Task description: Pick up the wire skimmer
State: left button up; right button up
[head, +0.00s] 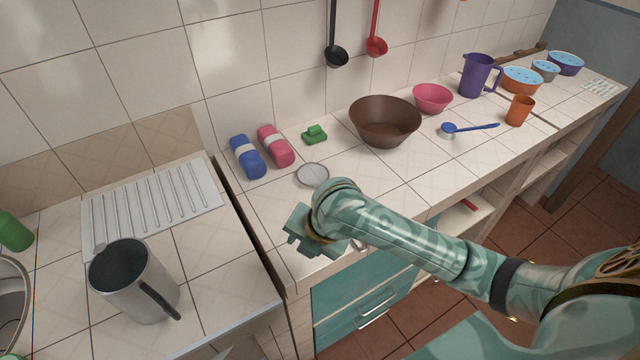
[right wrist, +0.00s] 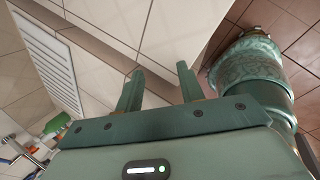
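A round, flat grey disc with a pale rim, which looks like the wire skimmer (head: 312,175), lies on the tiled counter in the head view. No handle shows; my right arm covers the area just in front of it. My right gripper (head: 293,241) is over the counter's front edge, nearer to me than the disc and apart from it. In the right wrist view my right gripper (right wrist: 158,80) has its two fingers apart with nothing between them. The skimmer cannot be made out in that view. My left gripper is not in view.
Blue (head: 247,157) and pink (head: 275,146) rolls and a green block (head: 314,134) lie behind the disc. A brown bowl (head: 384,125) stands to its right. A steel jug (head: 133,283) and a ribbed drainer (head: 152,204) are at left. Two ladles hang on the wall.

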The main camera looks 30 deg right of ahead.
jog(key=w+d+r+n+g+h, duration=0.2)
jog(key=w+d+r+n+g, duration=0.3)
jog(key=d+r+n, duration=0.65)
jog(key=shift+m+t, duration=0.3)
jog(key=shift+m, duration=0.35)
jog(key=f+b, duration=0.1)
jog(key=f, duration=0.3)
jog(key=w+d+f+b, duration=0.1)
jog(key=f, duration=0.3)
jog(key=f+b, duration=0.2)
jog(key=f, duration=0.2)
jog(key=shift+w+d, duration=0.15)
jog(key=shift+d, duration=0.25)
jog(key=f+b, duration=0.1)
jog(key=f, duration=0.2)
jog(key=f+b, duration=0.2)
jog(key=f, duration=0.1)
jog(key=shift+w, duration=0.2)
jog(key=shift+r, duration=0.2)
grip_shut()
